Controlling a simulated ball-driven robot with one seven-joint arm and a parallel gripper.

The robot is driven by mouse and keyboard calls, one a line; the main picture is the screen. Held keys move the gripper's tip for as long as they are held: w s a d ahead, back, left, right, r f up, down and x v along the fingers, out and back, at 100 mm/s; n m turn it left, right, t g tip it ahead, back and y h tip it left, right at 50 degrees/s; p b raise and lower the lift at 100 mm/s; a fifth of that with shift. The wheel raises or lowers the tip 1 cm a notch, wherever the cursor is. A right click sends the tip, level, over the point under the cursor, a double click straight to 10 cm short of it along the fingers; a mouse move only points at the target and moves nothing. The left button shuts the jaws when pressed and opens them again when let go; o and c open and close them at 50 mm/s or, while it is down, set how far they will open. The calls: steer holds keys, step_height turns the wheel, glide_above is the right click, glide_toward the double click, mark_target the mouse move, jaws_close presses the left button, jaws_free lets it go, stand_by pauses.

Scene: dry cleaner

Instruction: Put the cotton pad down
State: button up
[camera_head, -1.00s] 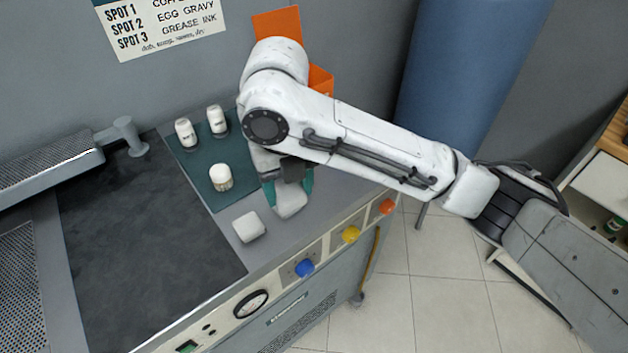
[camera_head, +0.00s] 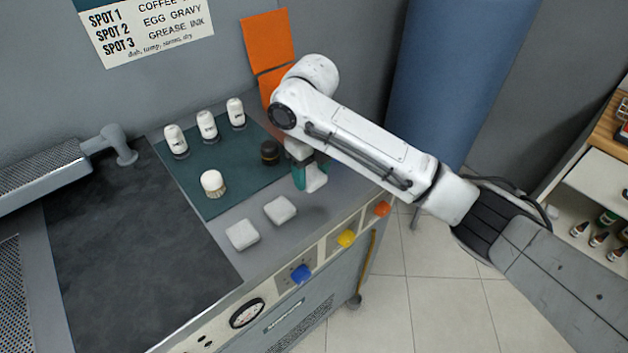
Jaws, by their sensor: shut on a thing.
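My gripper (camera_head: 306,178), with green fingers, is low over the right end of the counter, right of the green mat. It is shut on a white cotton pad (camera_head: 316,178), which shows at the front of the fingers. I cannot tell whether this pad touches the counter. Two similar white pads, one nearer (camera_head: 242,235) and one farther right (camera_head: 280,211), lie side by side on the grey counter, apart from my gripper.
The green mat (camera_head: 205,208) holds several white-capped bottles (camera_head: 206,126), a white-topped brush (camera_head: 212,184) and a dark jar (camera_head: 270,153) close left of my gripper. Coloured knobs (camera_head: 346,238) line the front edge. A dark pad (camera_head: 130,240) covers the left.

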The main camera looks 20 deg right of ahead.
mark_target(314, 183)
steer(key=shift+w+d+f, duration=0.3)
steer(key=shift+d+f, duration=0.05)
steer(key=shift+f, duration=0.2)
steer(key=shift+w+d+f+p, duration=0.1)
steer(key=shift+f+p, duration=0.4)
steer(key=shift+f, duration=1.2)
steer(key=shift+f, duration=0.15)
steer(key=o, duration=1.2)
step_height(314, 183, up, 12)
steer(key=shift+r+b, duration=0.2)
steer(key=shift+b, duration=0.45)
steer(key=shift+f, duration=0.1)
